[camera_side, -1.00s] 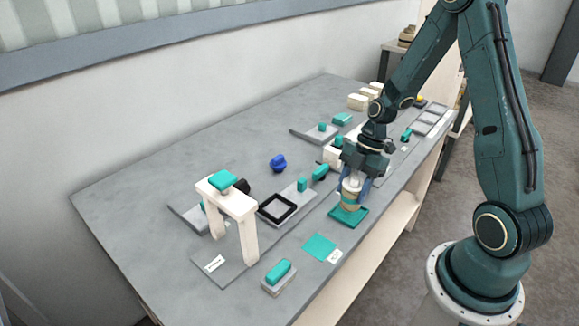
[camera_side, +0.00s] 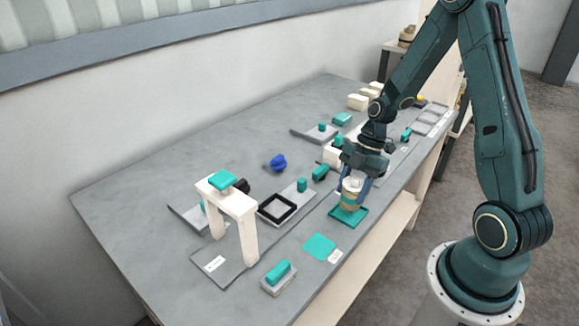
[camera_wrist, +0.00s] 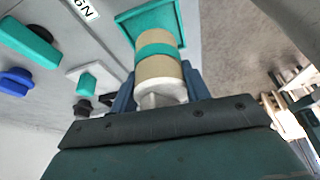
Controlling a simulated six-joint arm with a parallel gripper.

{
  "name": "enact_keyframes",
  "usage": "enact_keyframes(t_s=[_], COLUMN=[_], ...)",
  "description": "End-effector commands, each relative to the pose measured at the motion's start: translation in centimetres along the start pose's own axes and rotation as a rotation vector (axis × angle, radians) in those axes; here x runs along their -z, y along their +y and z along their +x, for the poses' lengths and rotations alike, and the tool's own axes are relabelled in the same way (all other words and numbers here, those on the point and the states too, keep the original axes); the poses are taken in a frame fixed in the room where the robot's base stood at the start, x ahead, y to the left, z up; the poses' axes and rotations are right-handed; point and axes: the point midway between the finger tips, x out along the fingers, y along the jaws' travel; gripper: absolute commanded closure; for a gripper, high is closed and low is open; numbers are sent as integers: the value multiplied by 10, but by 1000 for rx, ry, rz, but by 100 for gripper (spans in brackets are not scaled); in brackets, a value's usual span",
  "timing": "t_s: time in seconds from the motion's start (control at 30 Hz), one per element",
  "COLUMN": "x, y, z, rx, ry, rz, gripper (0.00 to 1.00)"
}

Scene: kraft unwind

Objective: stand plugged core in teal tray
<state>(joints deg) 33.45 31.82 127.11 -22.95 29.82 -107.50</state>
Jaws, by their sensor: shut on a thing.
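The plugged core (camera_side: 349,201) is a tan cylinder with a teal band and a white plug on top; it also shows in the wrist view (camera_wrist: 160,68). It is upright over the teal tray (camera_side: 338,219), within or just above its rim; I cannot tell whether its bottom touches the tray floor. The tray also shows in the wrist view (camera_wrist: 133,17). My gripper (camera_side: 356,190) points down and is shut on the core near its white plug, with blue fingers on either side (camera_wrist: 159,92). The far end of the core is partly hidden.
A white arch with a teal top (camera_side: 226,204) stands at the left. A black square frame (camera_side: 277,209), a blue knob (camera_side: 278,162) and several teal-topped fixtures are behind the tray. A flat teal square (camera_side: 319,247) lies to its front left. The table's front edge is close by.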

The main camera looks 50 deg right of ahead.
Motion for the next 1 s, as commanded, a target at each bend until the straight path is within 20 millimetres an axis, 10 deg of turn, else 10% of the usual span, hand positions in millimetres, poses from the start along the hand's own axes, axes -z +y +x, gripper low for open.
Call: enact_keyframes(t_s=[1.0], x=[-4], y=[0], z=[9], rx=[0], ry=[0], rz=[0], gripper=[100])
